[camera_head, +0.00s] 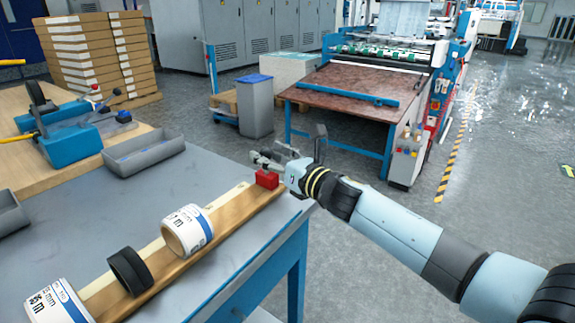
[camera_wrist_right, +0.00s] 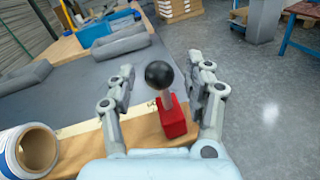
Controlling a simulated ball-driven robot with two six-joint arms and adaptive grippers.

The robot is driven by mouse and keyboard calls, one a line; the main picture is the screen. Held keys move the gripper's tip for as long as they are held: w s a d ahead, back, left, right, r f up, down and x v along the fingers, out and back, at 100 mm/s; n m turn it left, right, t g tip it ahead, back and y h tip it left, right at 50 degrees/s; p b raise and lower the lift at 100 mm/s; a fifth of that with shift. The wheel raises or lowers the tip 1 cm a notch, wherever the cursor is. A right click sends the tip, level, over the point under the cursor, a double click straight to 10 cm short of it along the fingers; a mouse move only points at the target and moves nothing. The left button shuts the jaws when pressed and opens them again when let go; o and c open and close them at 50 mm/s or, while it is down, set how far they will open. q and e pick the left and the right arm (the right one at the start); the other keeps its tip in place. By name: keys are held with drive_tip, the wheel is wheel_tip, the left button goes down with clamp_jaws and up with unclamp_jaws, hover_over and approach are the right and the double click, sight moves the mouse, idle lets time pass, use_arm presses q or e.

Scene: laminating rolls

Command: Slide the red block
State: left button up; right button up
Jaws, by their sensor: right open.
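The red block (camera_head: 267,179) sits at the far right end of a long wooden board on the grey table. In the right wrist view the red block (camera_wrist_right: 172,121) carries a short post with a black ball knob (camera_wrist_right: 159,75). My right gripper (camera_head: 268,158) is at the block in the head view, partly covering its top. In the wrist view the open fingers of my right gripper (camera_wrist_right: 165,83) stand on either side of the knob and block, with gaps visible. My left gripper is not in view.
On the board (camera_head: 225,220) are a white labelled roll (camera_head: 187,231), a black ring (camera_head: 131,271) and another labelled roll (camera_head: 58,303). A grey tray (camera_head: 144,151) and a blue tape dispenser (camera_head: 72,146) lie behind. The table's right edge is close to the block.

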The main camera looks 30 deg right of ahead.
drive_tip(key=s+d, duration=0.1)
drive_tip(key=s, duration=0.9)
drive_tip(key=shift+s+d, duration=0.25)
drive_tip(key=shift+d, duration=0.1)
